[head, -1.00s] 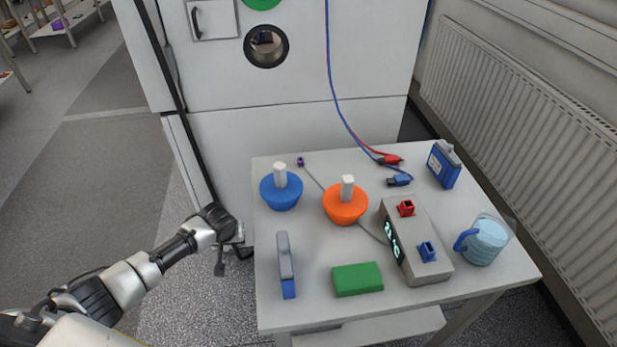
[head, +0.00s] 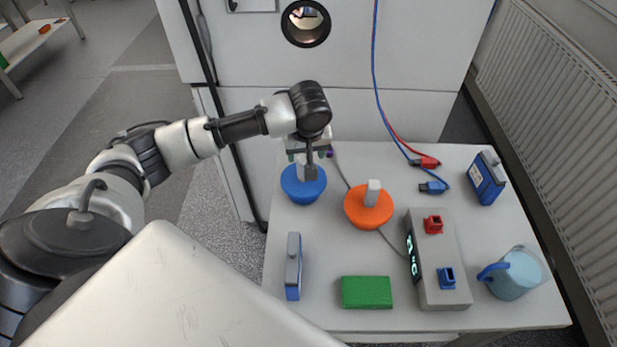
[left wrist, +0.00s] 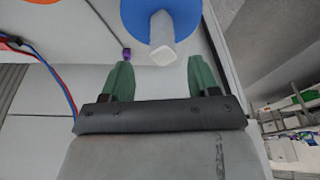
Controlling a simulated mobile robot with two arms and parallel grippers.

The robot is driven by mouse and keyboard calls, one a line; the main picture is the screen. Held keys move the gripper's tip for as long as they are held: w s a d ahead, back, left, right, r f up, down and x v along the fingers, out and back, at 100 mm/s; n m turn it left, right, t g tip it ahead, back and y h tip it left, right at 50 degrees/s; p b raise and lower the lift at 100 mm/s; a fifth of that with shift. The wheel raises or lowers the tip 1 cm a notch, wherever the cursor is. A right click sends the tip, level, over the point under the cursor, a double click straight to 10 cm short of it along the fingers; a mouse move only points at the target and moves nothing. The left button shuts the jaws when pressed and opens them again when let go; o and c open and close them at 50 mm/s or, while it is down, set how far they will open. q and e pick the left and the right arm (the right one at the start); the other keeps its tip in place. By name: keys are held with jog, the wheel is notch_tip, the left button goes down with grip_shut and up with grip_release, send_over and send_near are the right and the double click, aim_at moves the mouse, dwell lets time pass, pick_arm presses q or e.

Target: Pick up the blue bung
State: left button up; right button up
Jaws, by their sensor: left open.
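The blue bung (head: 303,184) stands upright on the table at its back left corner. Its white handle is partly hidden by my left gripper (head: 308,168) in the head view. That gripper is above the bung, pointing down around the handle's place. In the left wrist view the blue bung (left wrist: 189,14) is at the top with its white handle (left wrist: 162,40) pointing toward the gripper. The green fingers (left wrist: 160,75) are open, and the handle's end shows just beyond their tips, roughly between them. My right gripper is not in view.
An orange bung (head: 368,207) stands to the right of the blue one. A white cabinet with a round hole stands behind.

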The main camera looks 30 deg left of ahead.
aim_at(303, 167)
pick_arm(q)
jog(key=shift+s+a+f, duration=0.1)
jog(key=shift+a+f, duration=0.05)
jog(key=shift+f, duration=0.45)
jog(key=shift+a+f, duration=0.15)
jog(key=shift+f, duration=0.45)
jog(key=shift+p+x, duration=0.55)
jog(key=shift+x, duration=2.2)
jog(key=shift+r, duration=0.1)
grip_shut()
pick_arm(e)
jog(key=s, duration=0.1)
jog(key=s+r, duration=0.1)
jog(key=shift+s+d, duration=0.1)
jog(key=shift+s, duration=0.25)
